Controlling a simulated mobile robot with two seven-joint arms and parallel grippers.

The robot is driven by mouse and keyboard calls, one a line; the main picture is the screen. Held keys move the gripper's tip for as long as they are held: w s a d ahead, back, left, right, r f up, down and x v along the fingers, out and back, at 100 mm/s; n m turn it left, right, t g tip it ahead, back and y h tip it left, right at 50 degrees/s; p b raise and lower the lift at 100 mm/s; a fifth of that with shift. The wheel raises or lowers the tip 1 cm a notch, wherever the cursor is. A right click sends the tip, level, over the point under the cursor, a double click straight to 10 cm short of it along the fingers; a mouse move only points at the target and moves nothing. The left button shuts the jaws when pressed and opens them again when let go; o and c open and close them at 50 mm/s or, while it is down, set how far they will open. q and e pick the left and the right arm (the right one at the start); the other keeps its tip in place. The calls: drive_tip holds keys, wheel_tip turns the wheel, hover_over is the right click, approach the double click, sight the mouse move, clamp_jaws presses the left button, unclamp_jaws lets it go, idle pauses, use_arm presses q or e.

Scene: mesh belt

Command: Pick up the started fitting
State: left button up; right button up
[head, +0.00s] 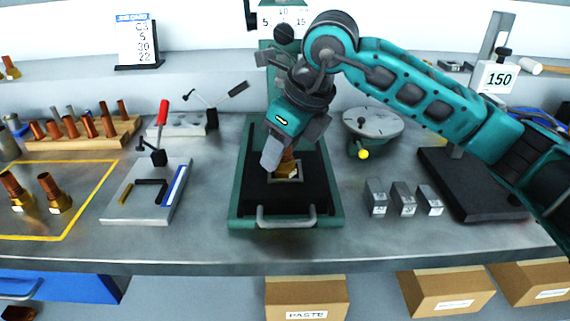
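A fitting, a copper tube (288,157) in a brass base (288,170), stands in the square seat of the green-framed black press bed (258,198) in the middle of the bench. My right gripper (291,152) reaches down over it from above, with one grey finger to the left of the tube and the other to the right and behind. The fingers hide the top of the tube, and I cannot tell whether they touch it. Two more copper-and-brass fittings (54,192) stand inside the yellow outline at the left. My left gripper is not in view.
A wooden rack (80,142) of copper tubes stands at the left. A grey fixture plate (146,203), a red-handled clamp (163,115), small metal blocks (403,200), a round dial (373,121) and a black scale (470,195) surround the press. The bench front is clear.

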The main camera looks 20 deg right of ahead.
clamp_jaws()
